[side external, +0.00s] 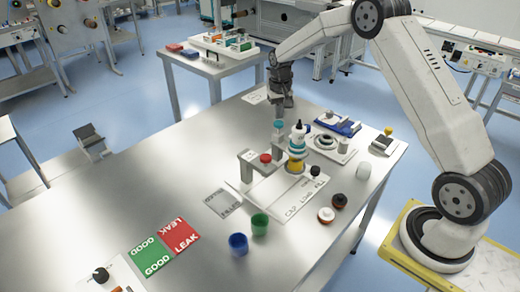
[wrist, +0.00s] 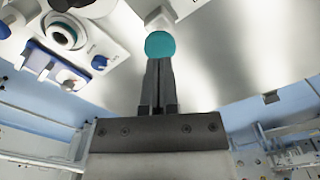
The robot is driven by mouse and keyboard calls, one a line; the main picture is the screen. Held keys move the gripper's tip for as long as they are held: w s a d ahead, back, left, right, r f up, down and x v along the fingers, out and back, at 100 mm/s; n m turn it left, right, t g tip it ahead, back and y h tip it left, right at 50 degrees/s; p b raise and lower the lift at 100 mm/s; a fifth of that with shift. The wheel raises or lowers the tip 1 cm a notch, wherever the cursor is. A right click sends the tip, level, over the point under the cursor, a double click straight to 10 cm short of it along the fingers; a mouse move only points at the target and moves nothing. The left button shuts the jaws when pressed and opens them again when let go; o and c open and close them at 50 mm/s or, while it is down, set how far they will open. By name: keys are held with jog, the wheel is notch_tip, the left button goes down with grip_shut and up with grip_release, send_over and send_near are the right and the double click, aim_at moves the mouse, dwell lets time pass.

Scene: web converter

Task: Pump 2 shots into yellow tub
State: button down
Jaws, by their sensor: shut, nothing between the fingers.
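My gripper (side external: 279,114) points down at the back of the steel table, its fingers together and empty. Just below the fingertips is a teal round head (side external: 278,124) on a grey stem; I cannot tell whether they touch. In the wrist view the teal head (wrist: 160,45) shows right at the tips of my gripper (wrist: 159,62). A yellow tub (side external: 295,166) stands on the white board, close to a white bottle (side external: 297,146) with a blue band. The inside of the yellow tub is hidden.
A grey stand with a red knob (side external: 265,158) is left of the yellow tub. A green tub (side external: 259,223) and a blue tub (side external: 238,243) stand at the front. Green and red mats (side external: 165,245) lie front left. The table's left middle is clear.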

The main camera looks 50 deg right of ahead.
aim_at(279, 123)
jog(key=shift+f, duration=1.9)
jog(key=shift+r, duration=2.25)
jog(key=shift+r, duration=3)
jog(key=s+a+f+n+t, duration=0.1)
jog(key=s+a+n, duration=0.2)
jog(key=s+a, duration=0.5)
jog(key=s+a+f+n+t, duration=0.1)
jog(key=s+a, duration=0.7)
jog(key=s, duration=0.8)
jog(key=shift+a+f+n+t, duration=0.3)
jog(key=shift+f+n, duration=0.5)
jog(key=shift+n, duration=0.2)
